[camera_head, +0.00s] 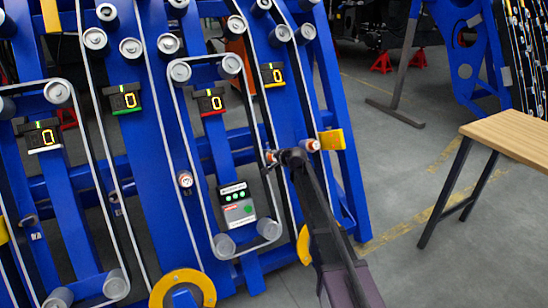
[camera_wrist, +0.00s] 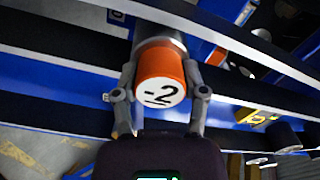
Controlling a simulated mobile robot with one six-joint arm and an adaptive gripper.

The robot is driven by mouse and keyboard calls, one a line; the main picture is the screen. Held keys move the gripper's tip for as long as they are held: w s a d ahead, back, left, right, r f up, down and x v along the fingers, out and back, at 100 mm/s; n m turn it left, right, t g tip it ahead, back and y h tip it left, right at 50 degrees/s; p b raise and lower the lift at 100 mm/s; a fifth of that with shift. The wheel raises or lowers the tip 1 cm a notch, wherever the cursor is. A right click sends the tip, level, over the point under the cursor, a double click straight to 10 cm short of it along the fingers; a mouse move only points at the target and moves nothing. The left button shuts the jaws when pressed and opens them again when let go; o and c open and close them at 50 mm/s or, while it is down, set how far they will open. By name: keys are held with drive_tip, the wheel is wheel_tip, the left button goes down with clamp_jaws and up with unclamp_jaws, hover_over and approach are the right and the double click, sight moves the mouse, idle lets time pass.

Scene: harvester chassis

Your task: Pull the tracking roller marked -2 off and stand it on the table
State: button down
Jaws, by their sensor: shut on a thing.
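The tracking roller marked -2 (camera_wrist: 160,82) fills the middle of the wrist view. It has an orange band and a white end face with a black "-2", and a grey metal part shows behind it. My gripper (camera_wrist: 160,92) is shut on it, one finger on each side of the orange band. In the head view my gripper (camera_head: 279,157) is at the blue chassis, and a small orange part of the roller (camera_head: 271,157) shows beside it. Whether the roller still sits on its mount cannot be told. The wooden table (camera_head: 515,134) stands at the right, its visible top bare.
Another orange and white roller (camera_head: 313,145) sits just right of my gripper, near a yellow block (camera_head: 331,139). Belts run over several grey rollers on the blue chassis (camera_head: 185,130). A grey control box (camera_head: 236,204) hangs left of my arm. Open floor (camera_head: 400,180) lies between chassis and table.

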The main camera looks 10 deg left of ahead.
drive_tip(key=shift+p+v, duration=0.45)
drive_tip(key=shift+v, duration=0.55)
drive_tip(key=shift+p+v, duration=1.4)
drive_tip(key=shift+v, duration=1.3)
drive_tip(key=shift+s+d+r, duration=0.15)
drive_tip(key=shift+s+r, duration=0.05)
drive_tip(key=shift+r, duration=0.1)
drive_tip(key=shift+p+v, duration=0.55)
drive_tip(key=shift+v, duration=0.2)
drive_tip(key=shift+r, duration=0.1)
wheel_tip(320, 180, up, 32)
drive_tip(key=p, duration=3.2)
